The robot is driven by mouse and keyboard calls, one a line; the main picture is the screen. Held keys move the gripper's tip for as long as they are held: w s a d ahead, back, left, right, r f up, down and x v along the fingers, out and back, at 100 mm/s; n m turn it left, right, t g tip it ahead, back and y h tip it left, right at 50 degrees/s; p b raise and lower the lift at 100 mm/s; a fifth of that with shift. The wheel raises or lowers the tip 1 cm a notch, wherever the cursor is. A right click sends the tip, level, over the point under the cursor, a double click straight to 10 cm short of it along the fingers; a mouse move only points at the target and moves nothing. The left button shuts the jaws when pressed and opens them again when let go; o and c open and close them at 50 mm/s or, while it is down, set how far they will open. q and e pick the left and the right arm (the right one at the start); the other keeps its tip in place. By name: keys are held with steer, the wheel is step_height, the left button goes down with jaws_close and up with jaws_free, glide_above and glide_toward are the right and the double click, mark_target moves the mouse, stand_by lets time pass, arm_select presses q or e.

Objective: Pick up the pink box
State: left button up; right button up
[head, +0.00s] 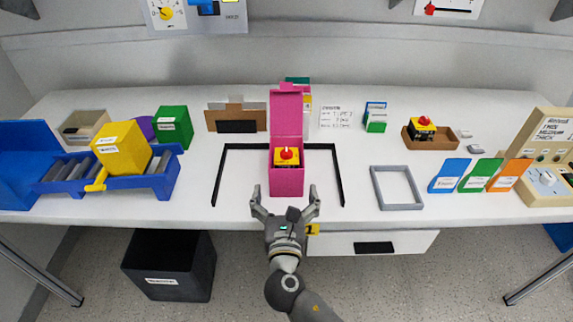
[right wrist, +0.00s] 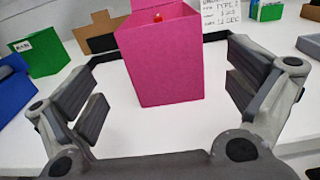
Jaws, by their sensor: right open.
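The pink box (head: 287,182) stands upright on the white table, its lid raised at the back. A yellow block with a red knob (head: 287,156) sits inside it. My right gripper (head: 285,192) is open at the table's front edge, its fingers spread to either side just in front of the box. In the right wrist view the pink box (right wrist: 160,60) stands beyond and between the open fingers (right wrist: 168,98), and nothing is held. My left gripper does not show.
A black frame outline (head: 341,180) surrounds the box on three sides. A grey frame (head: 397,205) lies to the right. A blue rack (head: 165,183) with a yellow box (head: 121,150) is at left. Coloured cards (head: 478,175) stand at right. A black bin (head: 170,265) is on the floor.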

mark_target(287, 164)
steer(key=w, duration=0.3)
steer(key=shift+w+r, duration=0.15)
steer(key=shift+r, duration=0.1)
steer(key=shift+w+f, duration=0.1)
steer(key=shift+w, duration=0.55)
steer(key=w, duration=0.4)
steer(key=shift+w+d, duration=0.15)
steer(key=shift+w, duration=0.15)
steer(key=c, duration=0.9)
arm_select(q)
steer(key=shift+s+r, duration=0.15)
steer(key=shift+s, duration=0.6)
arm_select(e)
steer(key=shift+r, duration=0.2)
steer(key=shift+c, duration=0.7)
